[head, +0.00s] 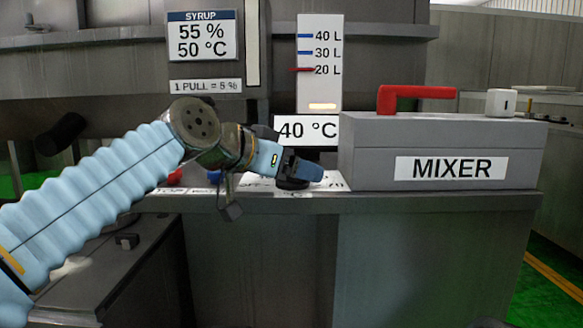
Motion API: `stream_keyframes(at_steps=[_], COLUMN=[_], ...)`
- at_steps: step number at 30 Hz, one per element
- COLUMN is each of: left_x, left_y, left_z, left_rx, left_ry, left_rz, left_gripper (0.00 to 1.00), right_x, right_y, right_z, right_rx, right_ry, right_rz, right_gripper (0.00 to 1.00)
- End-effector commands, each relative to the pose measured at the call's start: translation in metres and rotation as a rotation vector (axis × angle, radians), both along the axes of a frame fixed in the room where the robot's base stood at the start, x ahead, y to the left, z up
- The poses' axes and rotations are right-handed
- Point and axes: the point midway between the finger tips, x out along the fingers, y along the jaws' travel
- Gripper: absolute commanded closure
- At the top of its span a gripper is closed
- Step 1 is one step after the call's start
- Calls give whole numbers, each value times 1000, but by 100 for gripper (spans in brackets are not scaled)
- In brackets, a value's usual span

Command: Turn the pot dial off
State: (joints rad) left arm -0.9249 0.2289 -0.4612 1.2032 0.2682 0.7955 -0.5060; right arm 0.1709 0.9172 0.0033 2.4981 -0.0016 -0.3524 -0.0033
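My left gripper (302,168) reaches in from the left and is over the counter ledge, just left of the mixer box. A dark round knob (292,184), which looks like the pot dial, shows just under its fingers. A white label plate (262,183) with partly hidden lettering lies around the knob. The gripper covers most of the knob, so I cannot tell where it points, whether the fingers touch it, or how far apart they are. My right gripper is not in view.
A grey mixer box (372,168) stands close right of the gripper, with a red handle (415,92) and a white switch (501,102) on top. Behind are a 40 °C sign (309,130) and a litre gauge (320,85). A red button (174,178) is partly behind my arm.

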Motion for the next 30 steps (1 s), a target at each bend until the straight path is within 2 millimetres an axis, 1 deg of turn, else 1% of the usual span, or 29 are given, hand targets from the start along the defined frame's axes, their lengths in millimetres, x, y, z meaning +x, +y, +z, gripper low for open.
stream_keyframes(at_steps=[1,7,17,23,30], left_x=[0,0,-1,-2,-2], left_y=[0,0,-1,-1,-2], left_z=[0,0,-1,-2,-4], left_rx=[0,0,1,1,2], left_ry=[0,0,0,-2,-4], left_rz=[0,0,46,162,365], left_gripper=[28,59,60,60,60], right_x=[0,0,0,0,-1], right_y=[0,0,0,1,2], right_z=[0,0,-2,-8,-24], right_rx=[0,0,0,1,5], right_ry=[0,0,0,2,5], right_rz=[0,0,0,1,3], right_gripper=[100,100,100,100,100])
